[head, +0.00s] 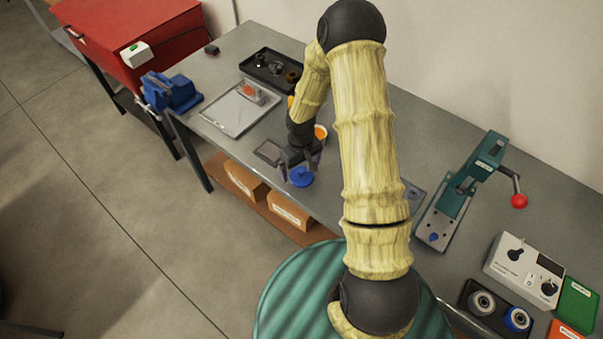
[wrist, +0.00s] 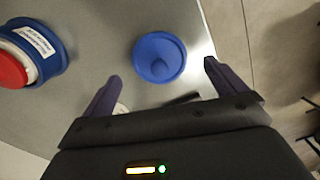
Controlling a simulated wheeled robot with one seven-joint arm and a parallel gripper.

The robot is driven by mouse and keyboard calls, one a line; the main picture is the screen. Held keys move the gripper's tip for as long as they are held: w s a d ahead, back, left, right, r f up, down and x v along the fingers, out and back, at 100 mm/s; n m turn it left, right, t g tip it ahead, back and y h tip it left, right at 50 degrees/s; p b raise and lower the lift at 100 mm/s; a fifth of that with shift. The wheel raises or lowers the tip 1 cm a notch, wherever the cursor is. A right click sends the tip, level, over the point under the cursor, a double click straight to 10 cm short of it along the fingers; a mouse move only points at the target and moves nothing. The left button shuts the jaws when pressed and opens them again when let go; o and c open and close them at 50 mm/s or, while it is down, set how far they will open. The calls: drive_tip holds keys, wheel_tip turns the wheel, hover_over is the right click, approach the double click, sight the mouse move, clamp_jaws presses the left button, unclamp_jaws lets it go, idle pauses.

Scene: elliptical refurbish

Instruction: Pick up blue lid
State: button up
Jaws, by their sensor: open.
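The blue lid (head: 301,177) is a small round disc lying on the grey workbench near its front edge. I cannot tell the exact height gap.
A blue container with a red top (wrist: 30,55) stands left of the lid in the wrist view. A clear-looking tray (head: 240,108), a black parts tray (head: 270,68) and a blue vise (head: 171,92) lie farther along the bench. A green lever press (head: 462,190) stands right.

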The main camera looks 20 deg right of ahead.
drive_tip(key=shift+f, duration=1.15)
drive_tip(key=c, duration=1.1)
